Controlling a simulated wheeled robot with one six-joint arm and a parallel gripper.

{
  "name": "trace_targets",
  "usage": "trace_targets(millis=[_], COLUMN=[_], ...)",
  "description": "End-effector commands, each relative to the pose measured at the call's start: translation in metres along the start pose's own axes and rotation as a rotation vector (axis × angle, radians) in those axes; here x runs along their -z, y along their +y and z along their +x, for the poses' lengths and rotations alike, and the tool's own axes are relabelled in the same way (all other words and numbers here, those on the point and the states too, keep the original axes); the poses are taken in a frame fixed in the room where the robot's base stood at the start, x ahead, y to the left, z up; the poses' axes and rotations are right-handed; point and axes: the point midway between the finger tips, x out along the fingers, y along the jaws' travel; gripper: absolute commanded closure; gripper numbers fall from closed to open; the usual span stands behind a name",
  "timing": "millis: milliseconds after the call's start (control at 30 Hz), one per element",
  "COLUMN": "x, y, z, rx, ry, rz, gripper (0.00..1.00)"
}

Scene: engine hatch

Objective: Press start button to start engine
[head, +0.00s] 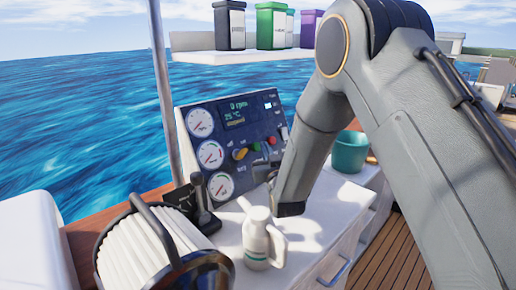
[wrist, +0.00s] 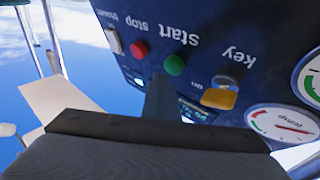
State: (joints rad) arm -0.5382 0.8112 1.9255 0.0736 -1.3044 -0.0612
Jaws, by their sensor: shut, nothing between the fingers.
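The dark blue control panel (head: 232,125) stands upright at the back of the white counter. Its display reads 0 rpm. The green button (wrist: 174,65), under the upside-down label "Start", is in the upper middle of the wrist view; it also shows in the head view (head: 256,147). The red stop button (wrist: 139,49) is beside it. My gripper (wrist: 158,85) is shut and empty, its tip just below and slightly left of the green button in the wrist view. I cannot tell whether it touches the panel. In the head view my arm mostly hides the gripper.
A yellow key switch (wrist: 219,97) and round gauges (head: 210,154) are on the panel. A black lever (head: 202,200), a white jug (head: 257,238) and a teal bucket (head: 350,152) stand around.

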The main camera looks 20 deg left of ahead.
Motion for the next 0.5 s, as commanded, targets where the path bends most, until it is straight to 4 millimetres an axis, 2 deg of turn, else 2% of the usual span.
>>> trace_targets(millis=[500], x=[-0.0035], y=[-0.0035], z=[0.0045], rx=[0.000], ry=[0.000], rz=[0.000], gripper=[1.00])
